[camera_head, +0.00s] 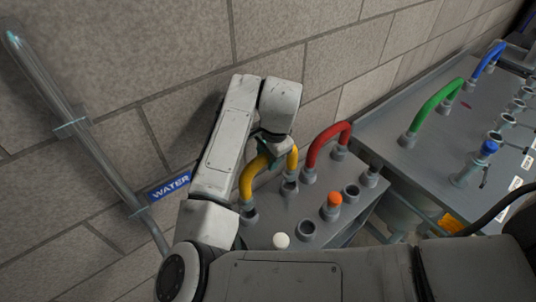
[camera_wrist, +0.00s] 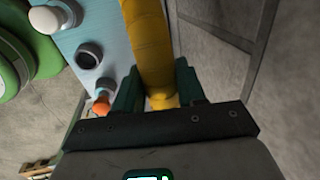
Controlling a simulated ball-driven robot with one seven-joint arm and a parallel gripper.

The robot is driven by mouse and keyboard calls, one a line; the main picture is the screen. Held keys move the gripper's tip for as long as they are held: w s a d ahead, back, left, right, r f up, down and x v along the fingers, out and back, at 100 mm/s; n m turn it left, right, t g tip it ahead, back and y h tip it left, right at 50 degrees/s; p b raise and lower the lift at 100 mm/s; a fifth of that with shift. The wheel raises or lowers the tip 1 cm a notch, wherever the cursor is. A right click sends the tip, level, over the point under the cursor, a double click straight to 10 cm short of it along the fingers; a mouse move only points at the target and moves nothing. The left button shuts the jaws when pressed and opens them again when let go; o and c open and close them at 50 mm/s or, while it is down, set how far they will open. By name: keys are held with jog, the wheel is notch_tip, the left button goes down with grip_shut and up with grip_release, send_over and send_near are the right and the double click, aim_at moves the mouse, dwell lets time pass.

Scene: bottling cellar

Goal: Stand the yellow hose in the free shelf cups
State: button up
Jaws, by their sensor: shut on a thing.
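The yellow hose (camera_head: 247,182) is a bent arch at the wall side of the grey shelf (camera_head: 298,213). Its left end is at a cup (camera_head: 249,214) and its right end at another cup (camera_head: 289,187); I cannot tell how deep either end sits. My gripper (camera_head: 270,152) reaches down over the top of the arch and partly hides it. In the wrist view the yellow hose (camera_wrist: 148,45) runs between the two dark green fingers of my gripper (camera_wrist: 158,88), which are shut on it.
A red hose (camera_head: 325,143) stands in cups just right of the yellow one. An orange-topped piece (camera_head: 334,199) and a white knob (camera_head: 281,240) are nearby. The bench (camera_head: 440,150) at right carries green (camera_head: 432,103) and blue (camera_head: 487,59) hoses. The wall is close behind.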

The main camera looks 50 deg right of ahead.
jog(key=shift+f+b, duration=1.75)
jog(key=shift+f, duration=1.25)
jog(key=o, duration=1.1)
jog(key=shift+o, duration=0.2)
notch_tip(320, 180, up, 10)
jog(key=s, duration=0.2)
jog(key=shift+a+r+b, duration=0.25)
jog(key=shift+a+b, duration=0.05)
jog(key=shift+b, duration=0.15)
